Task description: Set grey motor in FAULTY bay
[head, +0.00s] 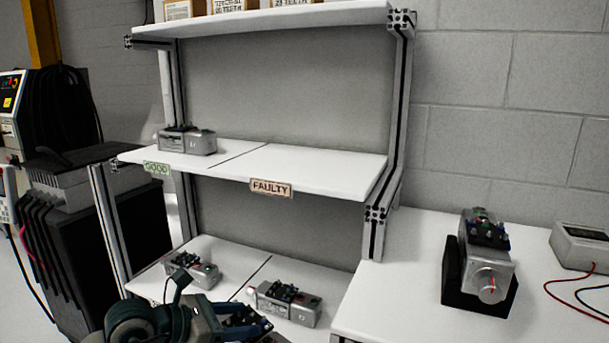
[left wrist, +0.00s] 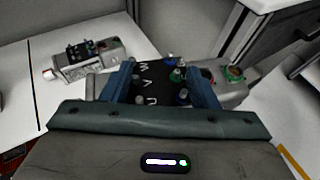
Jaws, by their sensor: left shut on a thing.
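My left gripper (head: 245,326) is low at the bottom of the head view, in front of the lower shelf. In the left wrist view its two blue fingers are shut on a grey motor (left wrist: 155,86) with a black terminal block lettered U, V, W. In the head view this motor is mostly hidden by the gripper. The FAULTY label (head: 271,188) is on the front edge of the middle shelf, right of a dividing line. The bay (head: 320,168) above it is empty. My right gripper is not in view.
A grey motor (head: 190,141) stands in the GOOD bay. Two more motors, left (head: 193,268) and right (head: 288,303), stand on the lower shelf. Another motor (head: 485,262) sits in a black cradle on the right bench, beside a meter (head: 582,246). A shelf post (head: 376,225) stands between.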

